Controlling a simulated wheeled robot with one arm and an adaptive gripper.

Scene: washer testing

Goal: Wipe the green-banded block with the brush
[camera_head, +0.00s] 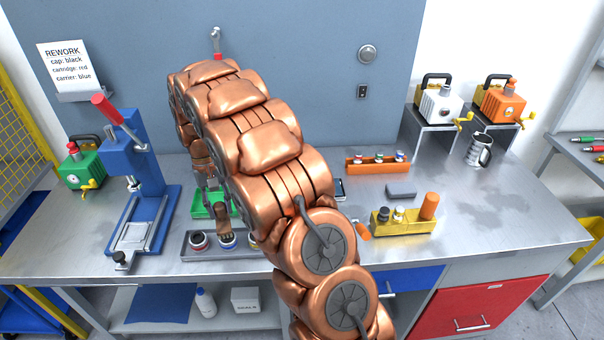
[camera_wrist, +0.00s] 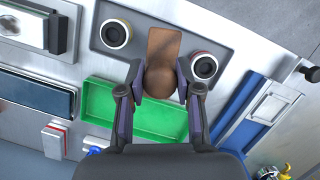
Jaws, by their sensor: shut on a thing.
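My gripper (camera_wrist: 161,84) is shut on a brown brush (camera_wrist: 163,45), which also shows in the head view (camera_head: 223,222). The brush is over the grey tray (camera_head: 190,254), above its middle block (camera_head: 228,242), which has a blue band; I cannot tell whether they touch. A red-banded block (camera_head: 199,241) sits at the tray's left end; in the wrist view it is right of the brush (camera_wrist: 203,66). Another block (camera_wrist: 115,33) sits at the tray's other end, partly hidden by my arm in the head view. Its band looks pale; I cannot make out a clear green band.
A green tray (camera_wrist: 100,108) lies beside the grey tray, under my gripper. A blue press (camera_head: 148,170) stands to the left. An orange rack (camera_head: 378,167) and a yellow holder (camera_head: 405,228) stand to the right. The right end of the bench is mostly clear.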

